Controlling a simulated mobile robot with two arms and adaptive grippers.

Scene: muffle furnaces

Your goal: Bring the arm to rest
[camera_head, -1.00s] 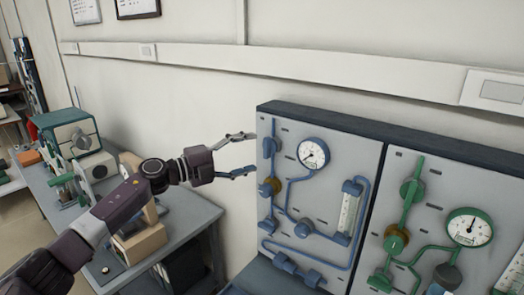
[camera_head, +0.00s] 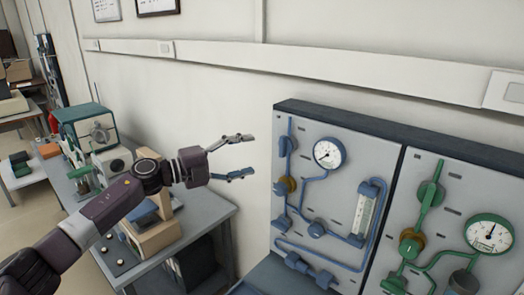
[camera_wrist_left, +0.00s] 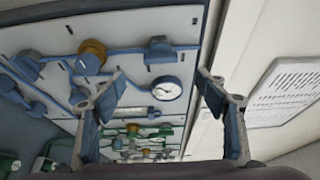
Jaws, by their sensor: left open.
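My left gripper (camera_head: 243,157) is open and empty in the head view, its two fingers pointing right. It is in front of the white wall, just left of the blue-piped gas panel (camera_head: 345,235), with a visible gap between them in the picture. In the left wrist view the spread fingers of the left gripper (camera_wrist_left: 160,85) show with nothing between them but the distant panel (camera_wrist_left: 160,20) and its round white gauge (camera_wrist_left: 167,89). My right gripper is not in view.
The panel carries a gauge (camera_head: 328,153) and blue pipes; a green-piped panel (camera_head: 450,180) stands right of it.

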